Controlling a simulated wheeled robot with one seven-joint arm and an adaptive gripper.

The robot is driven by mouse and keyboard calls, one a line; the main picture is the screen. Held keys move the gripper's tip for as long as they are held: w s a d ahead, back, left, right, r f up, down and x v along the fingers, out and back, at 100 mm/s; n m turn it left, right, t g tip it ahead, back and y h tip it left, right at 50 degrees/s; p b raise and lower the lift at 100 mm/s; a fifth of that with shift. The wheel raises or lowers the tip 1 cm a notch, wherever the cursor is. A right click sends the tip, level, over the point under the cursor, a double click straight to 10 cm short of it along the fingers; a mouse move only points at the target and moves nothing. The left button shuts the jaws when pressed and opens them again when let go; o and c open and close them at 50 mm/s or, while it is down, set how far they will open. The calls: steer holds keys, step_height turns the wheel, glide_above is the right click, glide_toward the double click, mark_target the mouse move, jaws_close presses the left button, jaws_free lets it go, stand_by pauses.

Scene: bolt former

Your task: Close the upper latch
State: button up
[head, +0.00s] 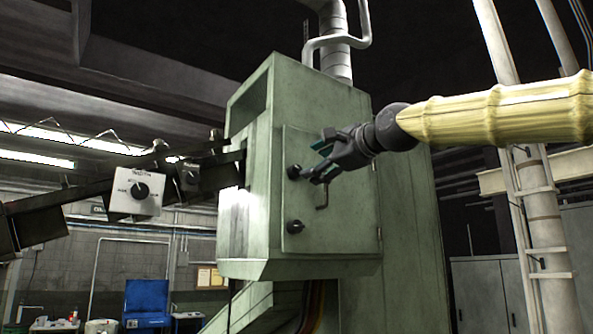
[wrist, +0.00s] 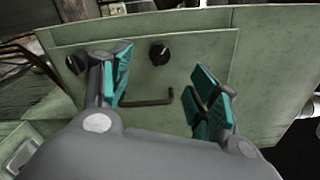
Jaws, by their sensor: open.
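A green cabinet door (head: 335,235) carries two dark round latches along its left edge in the head view. The upper latch (head: 294,171) sits just left of my gripper (head: 317,158); the lower latch (head: 294,226) is below it. In the wrist view, which is turned sideways, the upper latch appears as the right knob (wrist: 160,54) and the lower latch as the left knob (wrist: 76,64). My gripper (wrist: 163,87) is open and empty, its teal-padded fingers spread in front of the door. The upper latch shows between and beyond the fingers. I see no contact.
A dark bent handle (head: 322,196) sticks out from the door, right of the latches; it lies between my fingers in the wrist view (wrist: 150,102). A dark arm with a control box (head: 134,193) stands left of the green cabinet (head: 310,105).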

mark_target(300, 169)
steer(key=p+x, duration=0.3)
steer(key=x, duration=0.4)
steer(key=shift+w+a+r+p, duration=0.15)
steer(key=shift+w+a+p, duration=0.1)
steer(key=shift+p, duration=0.15)
steer(key=shift+f+m+b, duration=0.3)
steer(key=shift+m+b, duration=0.1)
steer(key=shift+b, duration=0.05)
steer(key=shift+s+d+r+m, duration=0.15)
steer(key=shift+s+d+m, duration=0.1)
steer(key=shift+m, duration=0.75)
steer(key=shift+w+a+m+b, duration=0.2)
steer(key=shift+m+b, duration=0.45)
steer(key=shift+m, duration=0.45)
steer(key=shift+s+d+m, duration=0.1)
steer(key=shift+s+m, duration=0.05)
steer(key=shift+m, duration=1.15)
